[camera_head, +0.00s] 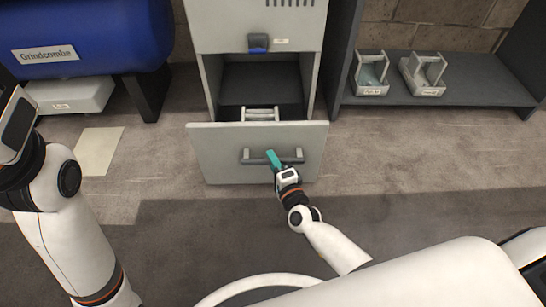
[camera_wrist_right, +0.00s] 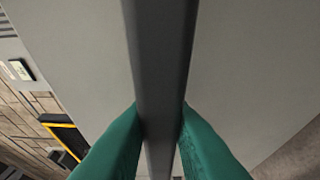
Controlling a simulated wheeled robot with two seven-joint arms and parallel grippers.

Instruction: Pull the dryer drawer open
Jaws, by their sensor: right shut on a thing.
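The dryer (camera_head: 258,22) is a light grey cabinet at the top middle of the head view. Its drawer (camera_head: 220,152) stands pulled out, with its front panel well forward of the cabinet and its dark inside showing. A white slatted part shows inside the drawer (camera_head: 260,114). The dark bar handle (camera_head: 256,160) runs across the drawer front. My right gripper (camera_head: 273,160) is at the middle of the handle. In the right wrist view its teal fingers (camera_wrist_right: 160,135) are shut on the handle bar (camera_wrist_right: 160,60), one on each side. My left arm is at the left; its fingers are not visible.
A blue tank (camera_head: 85,30) on dark legs stands at the left, with a pale box (camera_head: 72,97) below it. A dark shelf (camera_head: 440,95) at the right holds two grey-green holders (camera_head: 371,75). The floor (camera_head: 160,190) before the drawer is clear.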

